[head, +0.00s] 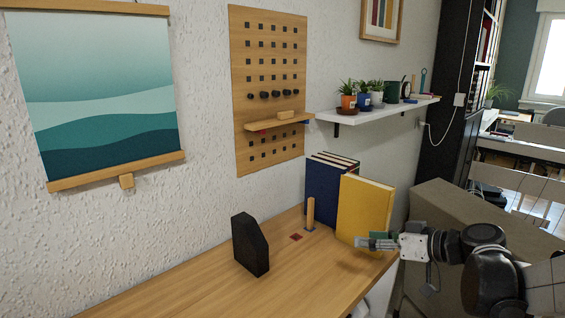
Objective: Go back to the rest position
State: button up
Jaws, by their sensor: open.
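My gripper (364,243) is at the right of the head view, with its fingers pointing left. It is over the right end of the wooden desk (205,283), in front of the lower part of a yellow book or binder (364,209). It is open, and I see nothing held between its fingers. My arm comes in from the right edge of the picture.
A black holder (250,245) stands mid-desk. A wooden peg (310,213) stands upright near a small red square (296,237). Blue books (325,190) stand behind the yellow one. A white shelf (350,117) with pots and a pegboard (268,95) are on the wall. The desk's front left is clear.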

jog(key=s+a+f+m+g+h, duration=0.1)
jog(key=s+m+h, duration=0.5)
jog(key=s, duration=1.6)
jog(key=shift+s+f+g+h, duration=0.4)
jog(key=shift+g+h, duration=0.4)
jog(key=shift+h, duration=1.1)
jog(key=shift+c, duration=0.2)
grip_shut()
jog(key=shift+w+a, duration=0.1)
